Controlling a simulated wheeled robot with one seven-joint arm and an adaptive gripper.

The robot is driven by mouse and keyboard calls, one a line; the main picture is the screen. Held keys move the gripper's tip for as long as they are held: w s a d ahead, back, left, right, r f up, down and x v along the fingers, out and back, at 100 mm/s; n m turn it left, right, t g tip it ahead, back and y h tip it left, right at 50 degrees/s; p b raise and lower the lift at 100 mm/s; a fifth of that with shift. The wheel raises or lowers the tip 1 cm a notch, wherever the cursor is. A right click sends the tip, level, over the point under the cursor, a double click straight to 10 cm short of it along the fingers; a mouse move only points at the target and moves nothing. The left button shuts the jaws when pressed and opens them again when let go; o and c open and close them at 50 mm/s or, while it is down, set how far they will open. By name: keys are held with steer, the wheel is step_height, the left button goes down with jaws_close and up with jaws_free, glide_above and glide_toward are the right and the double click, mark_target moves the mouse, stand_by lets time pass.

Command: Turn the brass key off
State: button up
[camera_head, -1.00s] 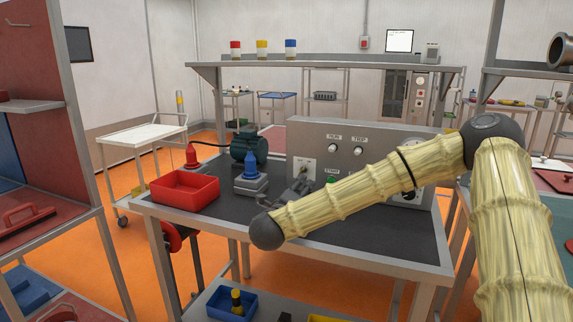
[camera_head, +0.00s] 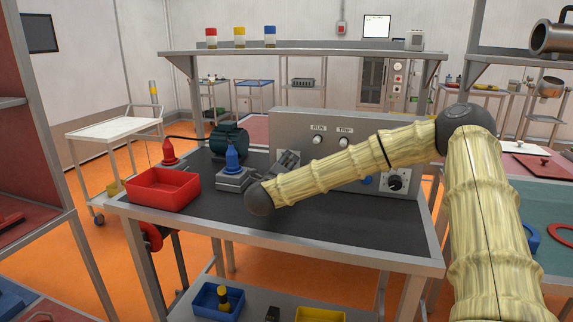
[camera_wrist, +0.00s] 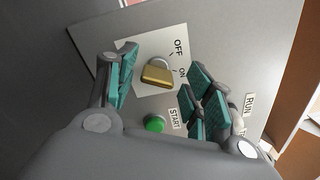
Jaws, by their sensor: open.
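The brass key (camera_wrist: 157,76) sits on a light plate (camera_wrist: 150,42) on the grey control panel, in the wrist view. The labels OFF and ON are beside it. I cannot tell exactly which label it points to. My gripper (camera_wrist: 163,60) is open, with teal-padded fingers on the left and right of the key. A gap shows between the pads and the key, and whether any finger touches is unclear. In the head view my gripper (camera_head: 288,160) is at the panel's left part, and the key is hidden there.
A green START button (camera_wrist: 155,124) is close below the key, and a RUN label (camera_wrist: 249,105) is to the right. In the head view, a blue-topped device (camera_head: 233,170) stands just left of my gripper. A red bin (camera_head: 163,189) is farther left. The bench front (camera_head: 300,222) is clear.

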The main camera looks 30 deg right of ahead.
steer(key=shift+w+d+f, duration=0.15)
steer(key=shift+w+d, duration=0.25)
steer(key=shift+w, duration=0.15)
steer(key=shift+s, duration=0.1)
jaws_close()
